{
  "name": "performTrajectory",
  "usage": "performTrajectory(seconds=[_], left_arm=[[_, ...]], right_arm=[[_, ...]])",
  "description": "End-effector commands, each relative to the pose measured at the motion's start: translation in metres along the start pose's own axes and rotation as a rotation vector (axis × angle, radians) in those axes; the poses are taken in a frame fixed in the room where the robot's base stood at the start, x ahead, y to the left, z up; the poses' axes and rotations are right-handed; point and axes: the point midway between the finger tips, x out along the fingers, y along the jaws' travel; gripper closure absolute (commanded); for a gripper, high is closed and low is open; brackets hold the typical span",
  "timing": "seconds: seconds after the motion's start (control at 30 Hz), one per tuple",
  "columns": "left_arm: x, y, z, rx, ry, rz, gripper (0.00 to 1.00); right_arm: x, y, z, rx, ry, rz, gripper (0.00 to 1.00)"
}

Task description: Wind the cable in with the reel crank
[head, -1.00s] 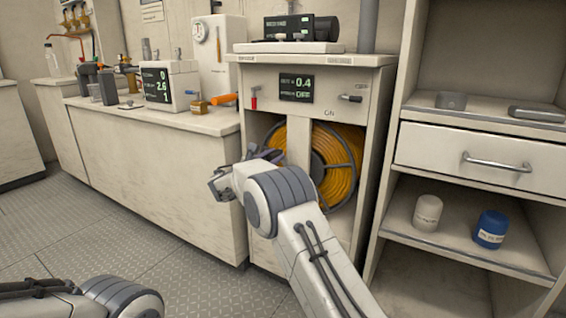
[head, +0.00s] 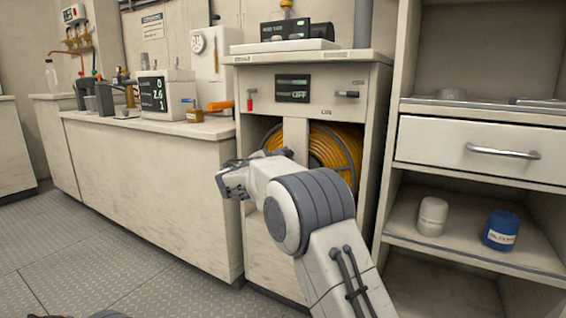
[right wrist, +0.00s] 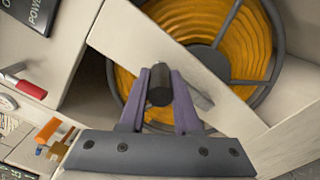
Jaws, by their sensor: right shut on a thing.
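The reel with orange cable (head: 335,146) sits in the open front of the cabinet, partly behind a pale upright panel and my right arm. In the right wrist view the wound cable (right wrist: 190,25) shows behind a dark spoked rim. My right gripper (head: 231,182) is in front of the cabinet, left of the reel. In the right wrist view its purple fingers are shut on a dark round crank handle (right wrist: 160,84). A grey bar shows behind the right finger; the rest of the crank is hidden. My left gripper is out of view.
The cabinet front has a small display (head: 292,88), a red lever (head: 250,98) and a dark switch (head: 347,94) above the reel. A counter (head: 150,128) runs left. Open shelves with a white jar (head: 432,216) and blue jar (head: 500,230) stand right. Floor is clear at left.

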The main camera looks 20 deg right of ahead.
Motion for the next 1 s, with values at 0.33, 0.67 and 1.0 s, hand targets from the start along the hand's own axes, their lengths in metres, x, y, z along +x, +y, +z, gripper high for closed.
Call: performTrajectory(seconds=[0.33, 0.67, 1.0], left_arm=[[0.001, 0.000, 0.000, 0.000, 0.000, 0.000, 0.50], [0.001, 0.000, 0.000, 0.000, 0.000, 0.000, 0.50], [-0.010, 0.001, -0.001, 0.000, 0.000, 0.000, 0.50]], right_arm=[[-0.002, -0.002, -0.001, 0.004, 0.001, -0.004, 1.00], [0.000, -0.002, 0.000, 0.004, 0.000, -0.003, 0.39], [-0.026, 0.002, 0.002, 0.002, 0.003, -0.002, 0.39]])
